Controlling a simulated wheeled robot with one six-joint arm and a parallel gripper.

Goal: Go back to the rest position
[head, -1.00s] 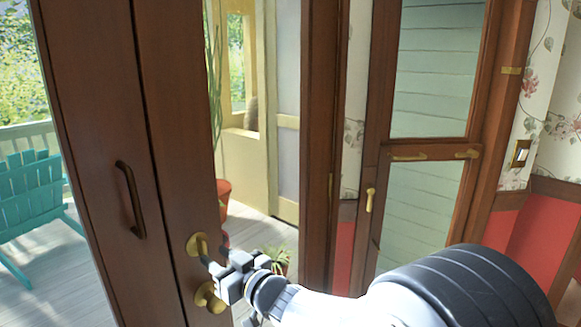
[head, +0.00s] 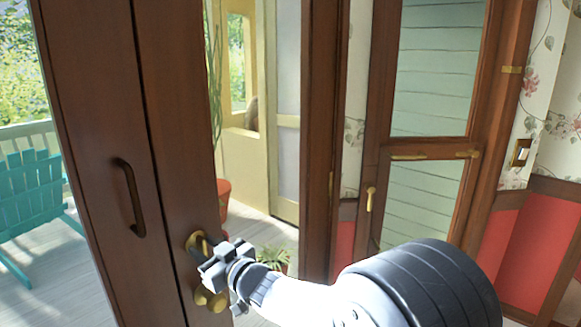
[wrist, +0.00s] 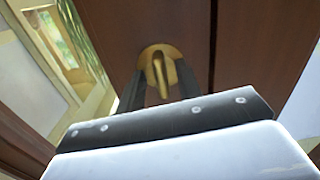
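My gripper (head: 208,252) is at the brass lever handle (head: 196,243) on the brown wooden door (head: 95,130), low in the head view. In the wrist view, the dark fingers of my gripper (wrist: 160,84) are spread apart, with the brass handle (wrist: 158,70) between them. A gap shows between the fingers and the lever, so the gripper looks open around it. The gripper hides part of the handle in the head view. My arm reaches in from the lower right.
The door stands open onto a porch with a teal chair (head: 38,195). A round brass knob (head: 211,297) sits below the lever, and a dark pull handle (head: 131,198) is to its left. A second, glazed door (head: 432,70) stands at the right beside floral wallpaper (head: 562,90).

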